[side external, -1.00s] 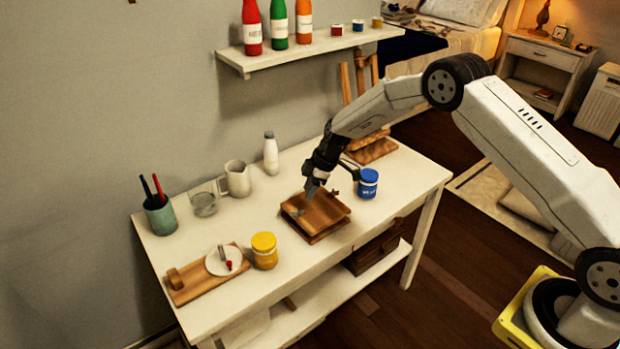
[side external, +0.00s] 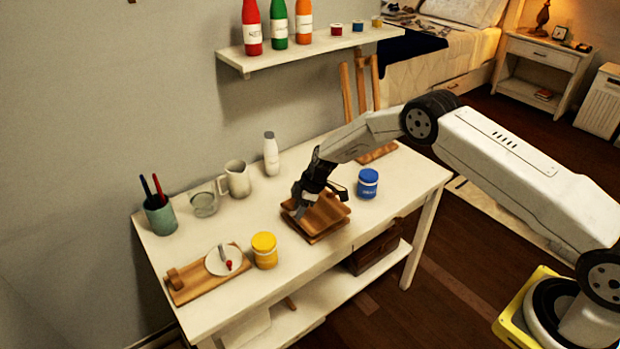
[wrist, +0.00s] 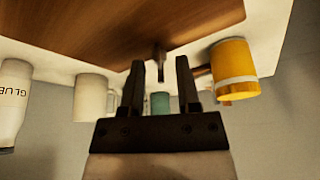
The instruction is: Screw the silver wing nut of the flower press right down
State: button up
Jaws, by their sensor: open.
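The flower press (side external: 328,215) is a pair of square wooden boards lying on the white table. Its upper board (wrist: 110,22) fills the top of the wrist view. A narrow grey metal piece, apparently the silver wing nut on its bolt (wrist: 159,66), shows at the board's edge in the wrist view. My gripper (side external: 299,207) is low at the press's left corner in the side view and hides that corner there. In the wrist view my gripper (wrist: 160,60) is open, its two dark fingers standing on either side of the metal piece, with gaps visible.
A yellow jar (side external: 264,250) stands left of the press and a blue jar (side external: 367,184) right of it. A wooden board with a white disc (side external: 223,260) lies at the left end. A white mug (side external: 237,180), glass, pen cup (side external: 160,215) and bottle (side external: 271,155) stand along the back.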

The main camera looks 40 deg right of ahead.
grip_shut()
dwell(0.5)
